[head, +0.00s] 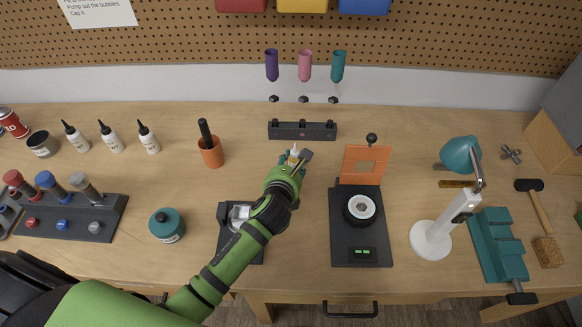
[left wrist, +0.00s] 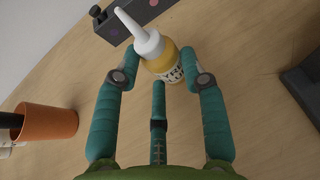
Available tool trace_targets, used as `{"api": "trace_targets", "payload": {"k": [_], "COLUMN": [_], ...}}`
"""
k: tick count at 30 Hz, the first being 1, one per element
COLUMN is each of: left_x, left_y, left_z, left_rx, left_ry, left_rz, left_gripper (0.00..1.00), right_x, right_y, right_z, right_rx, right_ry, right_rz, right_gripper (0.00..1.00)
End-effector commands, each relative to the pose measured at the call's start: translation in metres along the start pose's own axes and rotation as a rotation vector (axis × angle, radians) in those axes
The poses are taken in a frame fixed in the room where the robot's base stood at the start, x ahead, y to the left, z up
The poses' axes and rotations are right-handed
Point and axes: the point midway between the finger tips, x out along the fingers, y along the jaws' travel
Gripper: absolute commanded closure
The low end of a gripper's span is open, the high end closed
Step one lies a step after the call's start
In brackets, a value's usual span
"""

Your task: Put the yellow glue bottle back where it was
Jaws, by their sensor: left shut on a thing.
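The yellow glue bottle (left wrist: 167,66) has a white cap and nozzle and dark lettering. My left gripper (left wrist: 162,76) is shut on it, with teal fingers on both sides of its body. In the head view the left gripper (head: 295,159) is over the middle of the bench, and the white nozzle of the bottle (head: 294,149) shows between the fingers. The rest of the bottle is mostly hidden there. I cannot tell whether its base touches the bench. My right gripper is not in view.
A dark rack (head: 302,131) stands just behind the bottle. An orange cup (head: 210,153) is to the left, with several white dropper bottles (head: 110,138) beyond it. A black device with an orange lid (head: 362,165) stands to the right. A dark holder (head: 226,214) is under my arm.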

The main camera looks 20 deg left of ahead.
Motion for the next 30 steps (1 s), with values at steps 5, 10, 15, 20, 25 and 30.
{"api": "trace_targets", "payload": {"k": [5, 10, 15, 20, 25, 30], "left_x": [0.005, 0.005, 0.006, 0.006, 0.006, -0.006], "left_y": [-0.001, -0.001, -0.001, -0.001, -0.001, 0.000], "left_z": [-0.012, -0.012, -0.014, -0.014, -0.013, -0.013], "left_rx": [0.000, 0.000, 0.000, 0.000, 0.000, 0.002], "left_ry": [-0.001, -0.002, -0.001, -0.001, -0.001, 0.000], "left_rz": [-0.002, -0.001, -0.001, -0.001, -0.001, 0.000], "left_gripper": [0.96, 0.96, 0.48, 0.48, 0.48, 0.48], "right_x": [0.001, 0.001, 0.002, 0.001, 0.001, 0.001], "right_y": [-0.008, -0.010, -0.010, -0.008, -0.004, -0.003], "right_z": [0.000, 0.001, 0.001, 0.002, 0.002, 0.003], "right_rx": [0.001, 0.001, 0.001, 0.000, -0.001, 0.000], "right_ry": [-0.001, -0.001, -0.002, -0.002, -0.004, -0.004], "right_rz": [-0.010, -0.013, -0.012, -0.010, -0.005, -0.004], "right_gripper": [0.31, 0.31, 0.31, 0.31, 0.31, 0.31]}}
